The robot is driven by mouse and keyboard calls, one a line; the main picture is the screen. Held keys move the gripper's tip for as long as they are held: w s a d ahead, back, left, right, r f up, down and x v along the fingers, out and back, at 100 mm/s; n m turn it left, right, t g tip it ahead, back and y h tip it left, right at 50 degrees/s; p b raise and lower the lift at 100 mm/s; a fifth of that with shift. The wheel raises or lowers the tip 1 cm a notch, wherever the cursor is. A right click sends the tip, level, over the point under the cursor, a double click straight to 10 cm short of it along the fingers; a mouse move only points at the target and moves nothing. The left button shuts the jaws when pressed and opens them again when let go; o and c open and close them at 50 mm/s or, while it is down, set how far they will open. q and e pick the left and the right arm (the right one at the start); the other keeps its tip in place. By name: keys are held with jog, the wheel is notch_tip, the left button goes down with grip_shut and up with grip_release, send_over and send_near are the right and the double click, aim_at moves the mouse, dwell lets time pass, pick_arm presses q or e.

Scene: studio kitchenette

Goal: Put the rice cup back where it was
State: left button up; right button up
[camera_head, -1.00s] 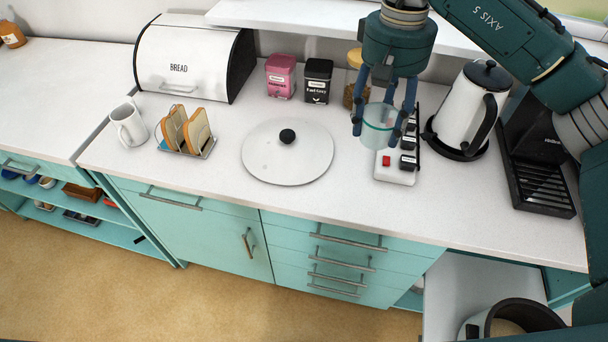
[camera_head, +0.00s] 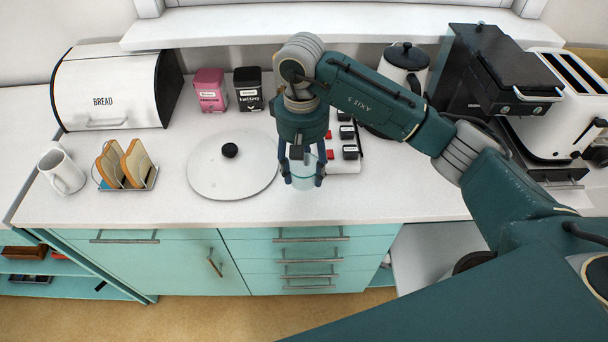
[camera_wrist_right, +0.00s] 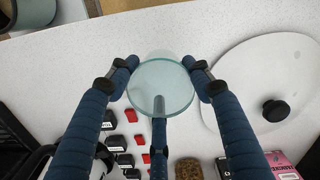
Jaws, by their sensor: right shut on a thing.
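The rice cup (camera_head: 304,177) is a clear, pale-green glass cup. My right gripper (camera_head: 304,176) points down with its fingers shut around the cup, over or on the counter beside the round white lid. The right wrist view shows the cup's round rim (camera_wrist_right: 161,88) between the blue fingers (camera_wrist_right: 165,80). I cannot tell whether the cup's base touches the counter. My left gripper is not in view.
The white lid (camera_head: 205,170) with a black knob lies just left of the cup. A white power strip (camera_head: 343,165) with black plugs is close behind right. A toast rack (camera_head: 128,165), mug (camera_head: 62,172) and bread bin (camera_head: 110,90) stand left. Bare counter (camera_head: 400,190) lies right.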

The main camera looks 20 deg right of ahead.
aim_at(304, 180)
notch_tip(304, 180, down, 3)
jog(key=shift+a+p, duration=0.1)
jog(key=shift+p, duration=0.4)
jog(key=shift+f, duration=0.4)
jog(key=shift+f, duration=0.2)
jog(key=o, duration=1.3)
